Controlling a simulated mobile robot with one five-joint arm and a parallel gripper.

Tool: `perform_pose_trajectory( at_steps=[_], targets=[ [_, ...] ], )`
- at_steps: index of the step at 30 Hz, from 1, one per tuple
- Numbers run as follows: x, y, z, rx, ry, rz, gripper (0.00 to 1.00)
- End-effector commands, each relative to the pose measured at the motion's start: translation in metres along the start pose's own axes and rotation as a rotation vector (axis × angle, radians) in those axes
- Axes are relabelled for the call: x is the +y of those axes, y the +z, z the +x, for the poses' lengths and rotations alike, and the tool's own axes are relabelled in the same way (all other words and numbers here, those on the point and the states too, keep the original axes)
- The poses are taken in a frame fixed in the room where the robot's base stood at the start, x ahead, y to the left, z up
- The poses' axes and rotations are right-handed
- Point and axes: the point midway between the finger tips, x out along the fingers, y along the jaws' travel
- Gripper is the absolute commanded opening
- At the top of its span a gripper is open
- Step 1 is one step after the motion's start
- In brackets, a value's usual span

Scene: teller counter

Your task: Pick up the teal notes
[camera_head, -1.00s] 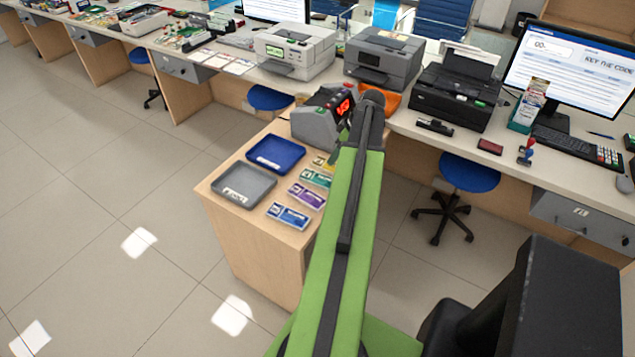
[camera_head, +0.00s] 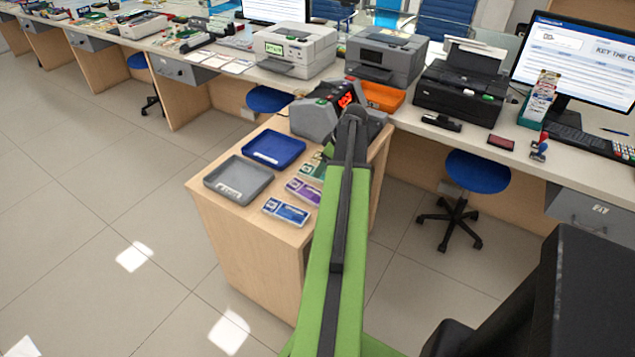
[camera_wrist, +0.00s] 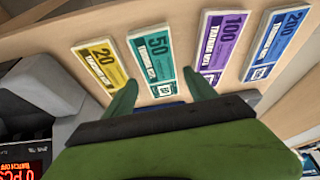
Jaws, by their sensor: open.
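The teal notes (camera_wrist: 152,58) are a flat bundle marked 50, lying on the wooden stand top (camera_head: 229,212) between the yellow and purple bundles. In the head view the teal notes (camera_head: 313,170) are partly covered by my arm. My gripper (camera_wrist: 160,82) shows in the wrist view with two green fingers spread apart and nothing between them. Its fingertips point at the near end of the teal notes, one to each side. I cannot tell how high they are above the stand.
Yellow notes (camera_wrist: 101,69), purple notes (camera_wrist: 221,43) and blue notes (camera_wrist: 275,43) lie close beside the teal ones. A grey tray (camera_head: 238,180) and a blue tray (camera_head: 273,149) sit left. A note counter (camera_head: 316,118) with a red display stands behind.

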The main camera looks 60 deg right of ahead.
Motion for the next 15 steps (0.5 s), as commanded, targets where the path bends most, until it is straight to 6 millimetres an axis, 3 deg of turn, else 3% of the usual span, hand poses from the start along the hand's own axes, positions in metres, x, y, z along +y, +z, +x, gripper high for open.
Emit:
perform_pose_trajectory(
  at_steps=[1, 6, 13, 15],
  targets=[
    [0.002, 0.002, 0.016, 0.000, 0.000, -0.001, 0.65],
    [0.002, 0.001, 0.043, 0.000, 0.000, -0.001, 0.65],
    [0.002, -0.001, 0.040, 0.000, 0.000, 0.001, 0.65],
    [0.002, -0.001, 0.040, 0.000, 0.000, 0.001, 0.58]
  ],
)
